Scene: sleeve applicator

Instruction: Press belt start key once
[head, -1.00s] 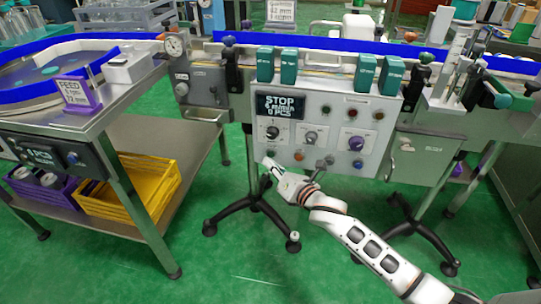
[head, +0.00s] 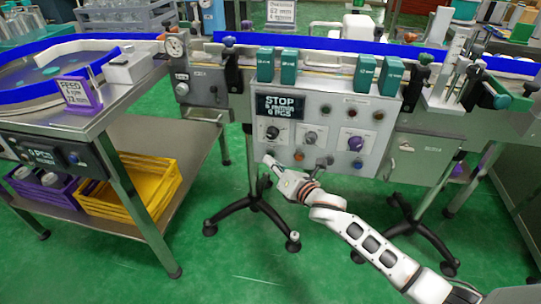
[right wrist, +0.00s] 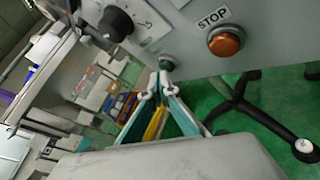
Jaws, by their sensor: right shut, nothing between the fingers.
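The grey control panel (head: 325,135) faces me below the conveyor. In the right wrist view a green round key (right wrist: 166,63) sits on the panel's lower part, with a label above it too blurred to read. To its right is the orange key (right wrist: 225,41) labelled STOP, which also shows in the head view (head: 299,155). My right gripper (right wrist: 163,88) is shut and empty, its tips just below the green key in the picture. I cannot tell whether they touch it. In the head view this gripper (head: 269,163) is at the panel's lower left corner. My left gripper is out of view.
A display (head: 280,106) on the panel reads STOP. Knobs (head: 272,132), including a purple one (head: 355,143), and a blue key (head: 358,163) are nearby. Teal cartons (head: 265,64) stand above the panel. A steel table (head: 95,115) is at left, with a yellow crate (head: 135,200) beneath.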

